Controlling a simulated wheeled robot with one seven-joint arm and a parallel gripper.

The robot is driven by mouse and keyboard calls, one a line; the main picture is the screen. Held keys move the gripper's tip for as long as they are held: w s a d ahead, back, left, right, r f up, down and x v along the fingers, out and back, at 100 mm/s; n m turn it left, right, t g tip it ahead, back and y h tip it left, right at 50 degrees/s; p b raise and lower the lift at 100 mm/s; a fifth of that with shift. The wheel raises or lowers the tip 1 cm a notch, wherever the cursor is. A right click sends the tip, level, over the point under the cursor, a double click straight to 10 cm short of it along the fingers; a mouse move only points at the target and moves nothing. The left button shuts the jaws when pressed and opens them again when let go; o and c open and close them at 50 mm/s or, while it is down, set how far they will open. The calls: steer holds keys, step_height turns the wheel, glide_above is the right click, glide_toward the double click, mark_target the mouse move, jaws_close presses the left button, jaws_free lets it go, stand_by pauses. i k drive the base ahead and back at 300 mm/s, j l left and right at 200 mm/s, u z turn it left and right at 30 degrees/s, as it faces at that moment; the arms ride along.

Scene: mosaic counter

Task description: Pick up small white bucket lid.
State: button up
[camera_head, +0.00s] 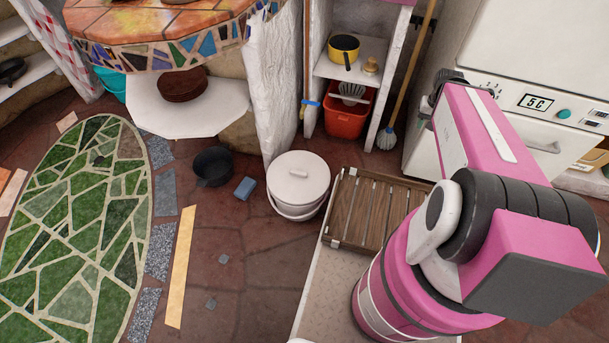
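A small white bucket (297,209) stands upright on the dark floor near the middle of the picture. Its round white lid (299,185) sits on top of it, with a small raised handle at the centre. My pink arm fills the right side. At the arm's far end a dark part, seemingly my gripper (446,79), shows in front of the white stove, up and to the right of the lid and well apart from it. Its fingers are not clearly visible, so I cannot tell whether it is open or shut.
A slatted wooden crate (368,208) stands close right of the bucket. A blue sponge (245,188) and a black pot (213,166) lie to its left. Behind are a rough white pillar (273,85) and a shelf with a red bin (346,118). Floor in front is fairly clear.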

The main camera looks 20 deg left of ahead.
mark_target(294, 177)
steer(key=i+l+u, duration=0.1)
steer(key=l, duration=1.6)
steer(key=u, duration=0.4)
steer(key=i+j+u, duration=0.1)
steer(key=u, duration=0.35)
steer(key=i+u, duration=0.15)
steer(key=u, duration=0.25)
steer(key=i+u, duration=0.1)
steer(key=u, duration=0.3)
steer(key=i+u, duration=0.1)
